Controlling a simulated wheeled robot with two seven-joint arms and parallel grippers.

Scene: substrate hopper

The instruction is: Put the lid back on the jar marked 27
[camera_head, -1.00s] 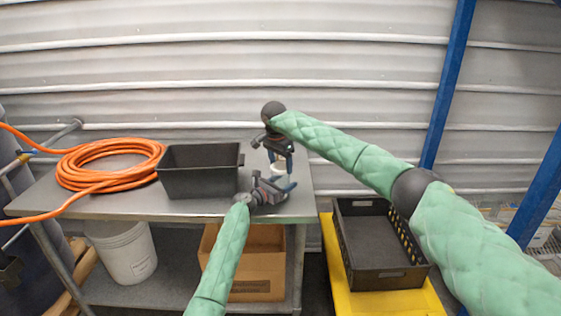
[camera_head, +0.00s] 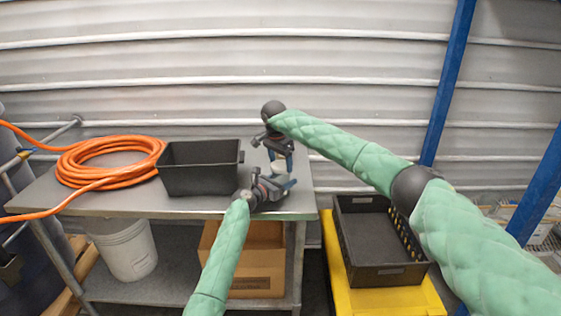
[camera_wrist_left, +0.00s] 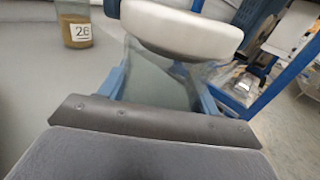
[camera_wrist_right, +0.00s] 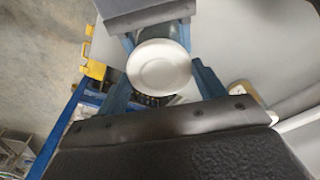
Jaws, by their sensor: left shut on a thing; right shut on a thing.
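The white round lid (camera_wrist_left: 185,25) shows at the mouth of a clear glass jar (camera_wrist_left: 160,80) in the left wrist view. My left gripper (camera_head: 284,187) is shut on this jar over the table's right end; no number shows on it. My right gripper (camera_head: 280,158) is shut on the lid from above. In the right wrist view the lid (camera_wrist_right: 160,68) lies between the blue fingers, with part of my left gripper (camera_wrist_right: 150,14) beyond. I cannot tell whether the lid is seated on the rim or just above it.
Another jar (camera_wrist_left: 76,28), with brown contents and a label that looks like 28, stands on the table in the left wrist view. A black bin (camera_head: 200,180) and orange hose (camera_head: 105,162) lie left. A black crate (camera_head: 378,272) on yellow stands right.

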